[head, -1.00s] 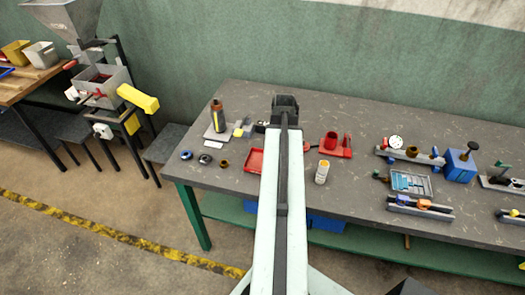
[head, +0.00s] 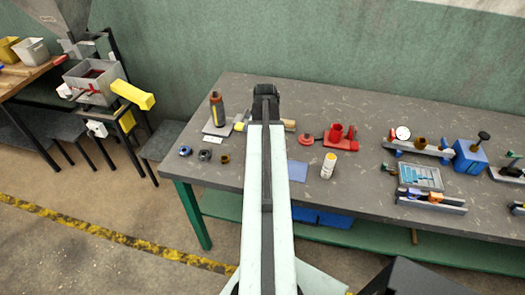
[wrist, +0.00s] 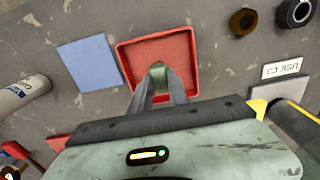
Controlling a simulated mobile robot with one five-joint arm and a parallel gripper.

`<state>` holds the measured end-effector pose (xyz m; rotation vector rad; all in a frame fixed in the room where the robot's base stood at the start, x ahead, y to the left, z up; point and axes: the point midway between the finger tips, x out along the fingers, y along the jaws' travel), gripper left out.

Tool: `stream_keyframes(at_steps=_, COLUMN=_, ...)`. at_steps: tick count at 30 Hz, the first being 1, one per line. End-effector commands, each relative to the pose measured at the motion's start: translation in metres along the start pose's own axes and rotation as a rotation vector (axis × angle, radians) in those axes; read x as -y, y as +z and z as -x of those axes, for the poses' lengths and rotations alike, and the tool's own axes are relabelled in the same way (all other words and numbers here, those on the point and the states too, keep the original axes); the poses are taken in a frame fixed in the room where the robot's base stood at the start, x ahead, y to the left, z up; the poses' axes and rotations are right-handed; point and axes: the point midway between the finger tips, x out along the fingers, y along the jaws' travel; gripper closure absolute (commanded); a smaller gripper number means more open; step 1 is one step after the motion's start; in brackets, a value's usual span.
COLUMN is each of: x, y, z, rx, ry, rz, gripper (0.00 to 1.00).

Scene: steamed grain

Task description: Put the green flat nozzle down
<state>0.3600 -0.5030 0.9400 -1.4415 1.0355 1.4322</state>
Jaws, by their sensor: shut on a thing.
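My gripper (wrist: 162,88) is shut on the green flat nozzle (wrist: 160,74), a small green piece between the fingertips in the wrist view. The nozzle is in front of the red tray (wrist: 128,56), a shallow square with a raised rim. Whether it touches the tray floor I cannot tell. The tray looks empty otherwise. In the head view my arm reaches over the grey table, with the gripper end (head: 265,95) at its far end, and hides the tray and the nozzle.
A blue flat square (wrist: 90,62) lies beside the tray; a white cylinder (head: 328,165) stands to its right in the head view. Several rings, one brown (head: 224,159), lie left of my arm. A dark bottle (head: 217,109) stands behind them. Red parts (head: 337,136) lie right.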

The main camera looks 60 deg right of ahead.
Motion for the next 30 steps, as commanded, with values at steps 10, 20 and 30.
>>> stream_keyframes(at_steps=10, x=-0.003, y=-0.001, z=-0.001, rx=0.000, ry=0.000, rz=-0.006, gripper=0.71)
stream_keyframes(at_steps=20, x=-0.004, y=-0.001, z=-0.001, rx=0.000, ry=0.000, rz=-0.006, gripper=0.57)
stream_keyframes(at_steps=30, x=-0.004, y=-0.001, z=0.034, rx=0.000, ry=0.000, rz=-0.007, gripper=0.57)
